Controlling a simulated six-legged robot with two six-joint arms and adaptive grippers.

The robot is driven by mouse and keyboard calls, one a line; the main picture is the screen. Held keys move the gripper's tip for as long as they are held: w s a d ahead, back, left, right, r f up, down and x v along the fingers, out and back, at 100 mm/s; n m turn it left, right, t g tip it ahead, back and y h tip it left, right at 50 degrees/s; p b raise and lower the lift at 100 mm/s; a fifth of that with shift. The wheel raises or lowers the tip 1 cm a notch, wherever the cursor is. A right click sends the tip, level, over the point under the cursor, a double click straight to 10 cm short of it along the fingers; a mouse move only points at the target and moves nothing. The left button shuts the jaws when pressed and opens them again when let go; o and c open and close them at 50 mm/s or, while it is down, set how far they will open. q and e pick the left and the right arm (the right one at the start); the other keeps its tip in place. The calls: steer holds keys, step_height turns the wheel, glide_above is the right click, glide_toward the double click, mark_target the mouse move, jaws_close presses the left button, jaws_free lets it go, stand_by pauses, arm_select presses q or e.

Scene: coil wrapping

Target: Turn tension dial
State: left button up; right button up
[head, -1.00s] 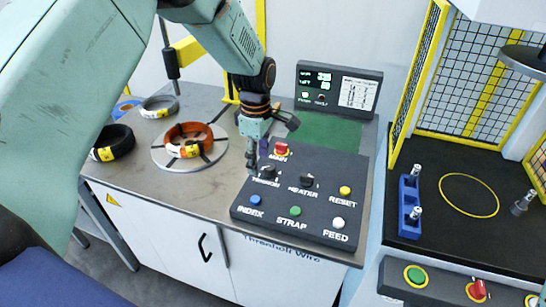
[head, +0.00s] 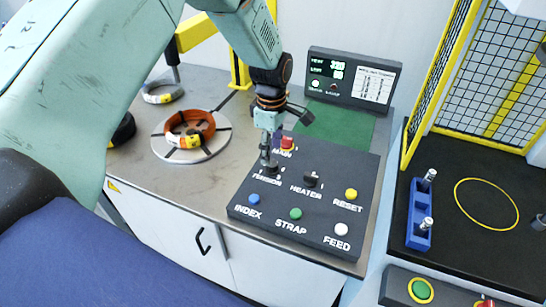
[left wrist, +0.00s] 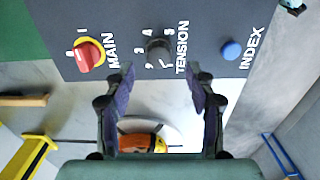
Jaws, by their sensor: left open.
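The black tension dial (head: 271,169) is on the dark control panel (head: 300,241), above the TENSION label. My left gripper (head: 267,158) is pointing down at it and partly covers it in the head view. In the left wrist view the tension dial (left wrist: 158,50) shows clearly, with numbers around it. The open left fingers (left wrist: 161,78) stand to either side of the dial's line, with empty space between them. The dial appears just beyond the tips; I cannot tell if they touch it. My right gripper is not in view.
The red MAIN switch (head: 287,143) and black HEATER knob (head: 311,178) are close to the dial. The blue INDEX button (head: 254,200) is below it. A turntable (head: 215,152) with an orange coil (head: 192,128) stands left. A display (head: 352,78) stands behind.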

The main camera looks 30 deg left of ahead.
mark_target(272, 162)
arm_select(q)
step_height(272, 162, down, 4)
steer(key=shift+w+f, duration=0.1)
steer(key=shift+f, duration=0.05)
steer(key=shift+w+f, duration=0.15)
steer(key=shift+f, duration=0.1)
steer(key=shift+s+r, duration=0.2)
steer(key=shift+s, duration=0.1)
steer(key=shift+s+r, duration=0.1)
steer(key=shift+c, duration=0.8)
steer(key=shift+w+f, duration=0.2)
steer(key=shift+w, duration=0.15)
steer(key=c, duration=0.6)
steer(key=shift+r, duration=0.1)
steer(key=c, duration=0.4)
